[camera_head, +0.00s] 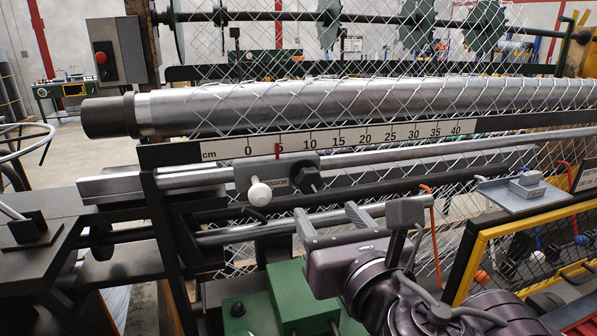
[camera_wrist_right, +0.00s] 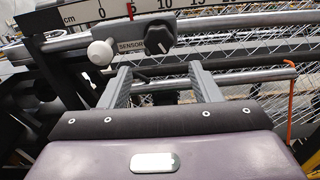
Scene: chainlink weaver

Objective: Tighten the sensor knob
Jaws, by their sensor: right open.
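The black sensor knob (camera_head: 306,178) sits on the right part of a grey block (camera_head: 243,176) labelled SENSOR, which rides on a horizontal rail under the cm scale. A white round knob (camera_head: 260,192) sticks out of the block's left part. In the right wrist view the black knob (camera_wrist_right: 160,38) shows above and between the fingers, with the white knob (camera_wrist_right: 101,53) to its left. My right gripper (camera_head: 328,215) is open and empty, below and on the near side of the block, apart from both knobs. My left gripper is not in view.
The scale (camera_head: 352,136) runs above the block, with a red pointer near 5. A thick steel roller (camera_head: 330,105) with chain-link mesh lies behind. A green machine body (camera_head: 243,310) stands below. A yellow-framed mesh guard (camera_head: 480,245) and an orange hook (camera_head: 434,225) are at right.

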